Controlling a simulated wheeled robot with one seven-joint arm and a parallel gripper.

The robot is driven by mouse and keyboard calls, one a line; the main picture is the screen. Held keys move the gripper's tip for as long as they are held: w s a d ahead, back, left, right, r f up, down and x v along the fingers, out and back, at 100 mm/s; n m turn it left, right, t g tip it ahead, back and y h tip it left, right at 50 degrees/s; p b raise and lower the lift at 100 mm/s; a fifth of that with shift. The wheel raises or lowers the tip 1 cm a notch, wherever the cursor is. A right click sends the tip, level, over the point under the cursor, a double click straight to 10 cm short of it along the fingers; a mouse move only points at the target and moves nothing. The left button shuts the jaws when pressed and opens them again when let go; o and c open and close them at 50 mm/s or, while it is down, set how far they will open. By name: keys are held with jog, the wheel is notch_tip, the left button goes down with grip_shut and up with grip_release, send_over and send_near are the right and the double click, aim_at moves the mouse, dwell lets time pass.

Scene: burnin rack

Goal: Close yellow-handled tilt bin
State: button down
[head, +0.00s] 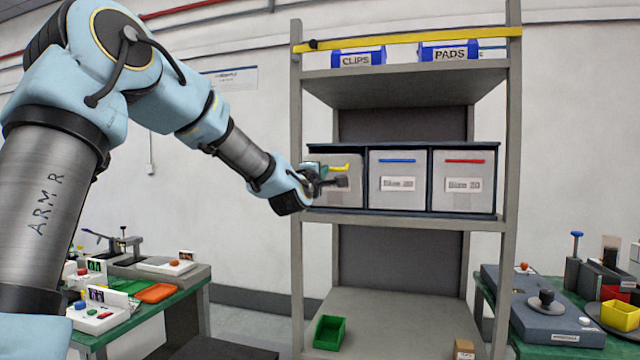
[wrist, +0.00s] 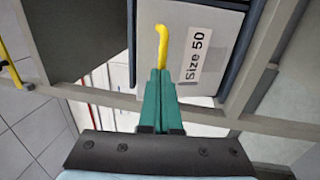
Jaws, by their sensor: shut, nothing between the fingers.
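The yellow-handled tilt bin (head: 350,195) is the leftmost of three grey bins in a dark frame on the rack. Its yellow handle (head: 340,168) runs along the upper front. In the wrist view the yellow handle (wrist: 162,45) lies just beyond my fingertips, beside a "Size 50" label (wrist: 194,54). My gripper (wrist: 158,72) has green fingers that are shut together and empty. In the head view my gripper (head: 323,170) is in front of this bin's left side and hides part of it. I cannot tell whether fingertip and handle touch, or how far the bin is tilted.
Beside it are a blue-handled bin (head: 398,185) and a red-handled bin (head: 463,185), both looking closed. The rack's left post (head: 296,260) stands close to my gripper. A green tray (head: 329,332) and a small box (head: 464,349) sit on the lower shelf. Cluttered benches flank the rack.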

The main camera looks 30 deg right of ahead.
aim_at(329, 155)
jog(key=shift+w+d+r+b, duration=0.9)
jog(key=shift+w+d+r, duration=0.8)
jog(key=shift+w+r, duration=0.1)
jog(key=shift+r, duration=0.1)
jog(key=shift+r, duration=0.25)
